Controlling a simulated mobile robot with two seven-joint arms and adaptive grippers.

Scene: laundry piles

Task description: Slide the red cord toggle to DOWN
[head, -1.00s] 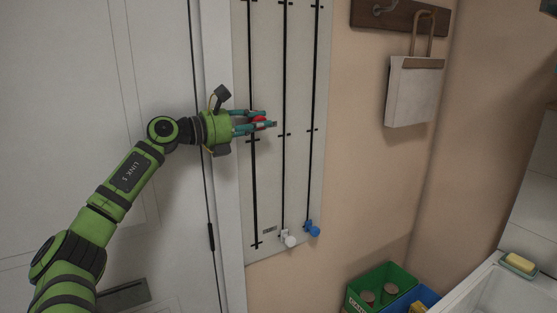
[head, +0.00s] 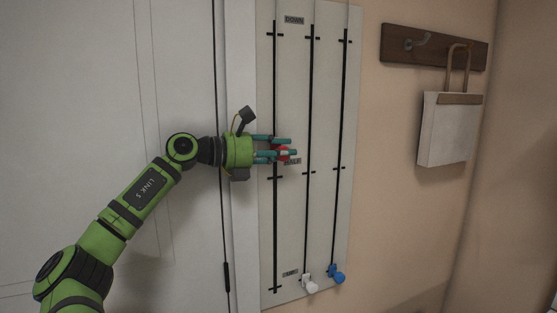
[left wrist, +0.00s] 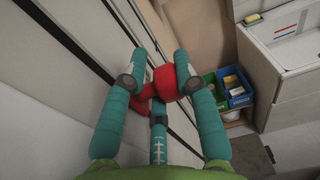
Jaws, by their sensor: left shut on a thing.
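The red cord toggle (head: 283,154) sits on the leftmost black cord of the pale wall board (head: 325,120), a little above that cord's middle tick. The DOWN label (head: 294,20) is at the top of the board, beside the cord's upper tick. My left gripper (head: 284,149) comes in from the left and is shut on the toggle. In the left wrist view the red toggle (left wrist: 166,82) is between the fingertips, which hide part of it. My right gripper is not in view.
A white toggle (head: 309,283) and a blue toggle (head: 336,273) sit low on the other two cords. A white door (head: 80,130) is left of the board. A bag (head: 450,130) hangs from a hook rail (head: 434,47) at right.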

